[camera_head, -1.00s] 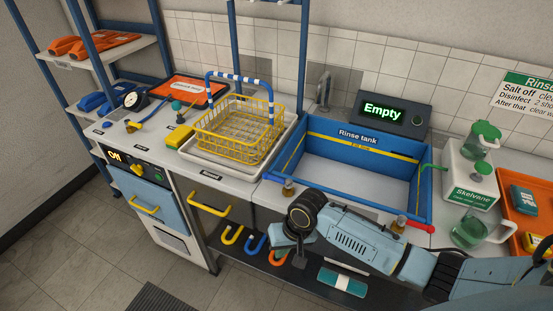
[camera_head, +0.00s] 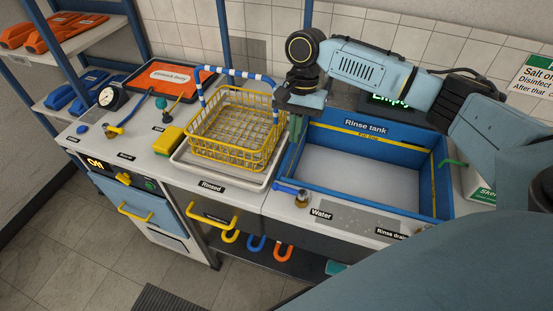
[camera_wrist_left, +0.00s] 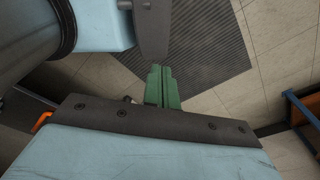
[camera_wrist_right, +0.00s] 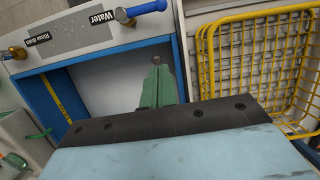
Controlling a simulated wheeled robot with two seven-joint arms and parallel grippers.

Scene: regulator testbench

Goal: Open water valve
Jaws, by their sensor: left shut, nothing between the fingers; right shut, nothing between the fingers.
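The water valve (camera_head: 290,190) has a blue handle on a brass body, on the front ledge of the blue rinse tank beside the "Water" label (camera_head: 321,215). The handle points left in the head view. In the right wrist view the valve (camera_wrist_right: 146,8) is at the top edge, beyond my fingers. My right gripper (camera_head: 296,125) is shut and empty above the tank's left wall, behind the valve and apart from it. Its green fingers (camera_wrist_right: 156,72) show in the right wrist view. My left gripper (camera_wrist_left: 160,75) is shut and empty over the floor; the head view does not show it.
A yellow wire basket (camera_head: 232,128) stands on a white tray (camera_head: 186,160) left of the tank (camera_head: 350,142). A "Rinse drain" label (camera_head: 392,233) lies right of the water valve. The "Empty" display (camera_head: 388,101) is partly behind my right arm.

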